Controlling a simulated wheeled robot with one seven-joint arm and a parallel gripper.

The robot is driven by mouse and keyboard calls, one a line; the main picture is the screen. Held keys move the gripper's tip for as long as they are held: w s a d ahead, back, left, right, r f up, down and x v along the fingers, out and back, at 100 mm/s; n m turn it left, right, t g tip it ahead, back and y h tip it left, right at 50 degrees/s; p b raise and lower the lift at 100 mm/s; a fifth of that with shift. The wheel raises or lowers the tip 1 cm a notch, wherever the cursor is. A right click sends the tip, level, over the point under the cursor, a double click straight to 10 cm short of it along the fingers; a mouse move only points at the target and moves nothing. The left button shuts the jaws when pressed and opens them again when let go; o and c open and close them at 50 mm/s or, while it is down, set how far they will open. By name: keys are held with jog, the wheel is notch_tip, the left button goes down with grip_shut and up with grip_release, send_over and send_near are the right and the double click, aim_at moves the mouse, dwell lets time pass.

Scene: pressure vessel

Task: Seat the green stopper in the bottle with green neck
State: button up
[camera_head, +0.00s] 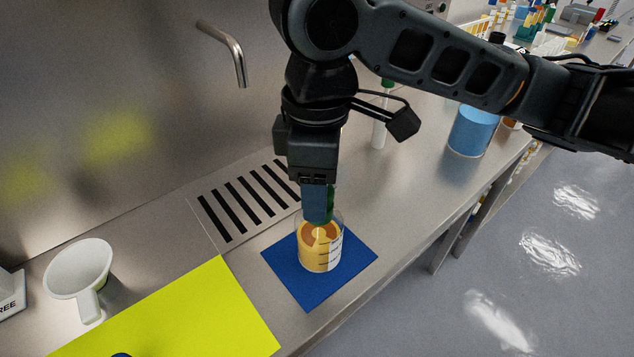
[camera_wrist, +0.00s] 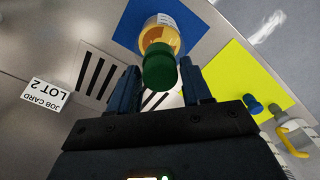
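The green stopper (camera_wrist: 160,68) sits between the two fingers of my gripper (camera_wrist: 160,88) in the wrist view. The fingers appear to touch it on both sides, so I read my gripper as shut on it. A clear bottle (camera_head: 320,250) with amber liquid and scale marks stands upright on a blue mat (camera_head: 350,262), right below my gripper (camera_head: 319,205) in the head view. Green shows beside the finger at the bottle's top. The finger and the stopper hide the bottle's neck, so I cannot tell whether the stopper is in it or above it.
A yellow mat (camera_head: 190,315) lies left of the blue mat, with a blue knob (camera_wrist: 253,105) on it. A slotted drain (camera_head: 240,200) lies behind. A blue container (camera_head: 472,130) and a tube (camera_head: 380,130) stand farther back.

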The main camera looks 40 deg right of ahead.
jog(key=shift+o, duration=1.4)
notch_tip(320, 180, up, 8)
jog(key=shift+f, duration=0.1)
